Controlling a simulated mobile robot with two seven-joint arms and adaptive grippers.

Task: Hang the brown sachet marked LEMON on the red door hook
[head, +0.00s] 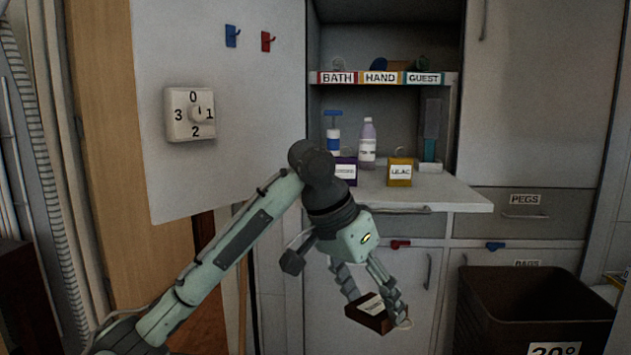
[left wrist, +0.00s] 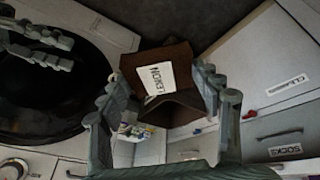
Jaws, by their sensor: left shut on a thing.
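The brown sachet (head: 364,317) is held low in front of the counter, tilted, with a pale loop at its right side in the head view. Its white label reads LEMON in the left wrist view (left wrist: 157,80). My left gripper (head: 374,299) is shut on the sachet, with one finger on each side; the fingers also show in the left wrist view (left wrist: 168,98). The red door hook (head: 267,41) is high on the white door, above and left of my gripper, and bare. What seems to be my right gripper (left wrist: 38,46) shows at the left wrist view's upper left.
A blue hook (head: 232,36) is left of the red one, above a numbered dial (head: 190,114). Another red hook (head: 400,244) is below the counter (head: 455,196). Purple and yellow LILAC (head: 400,172) sachets stand on the counter. A brown bin (head: 480,305) is at right.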

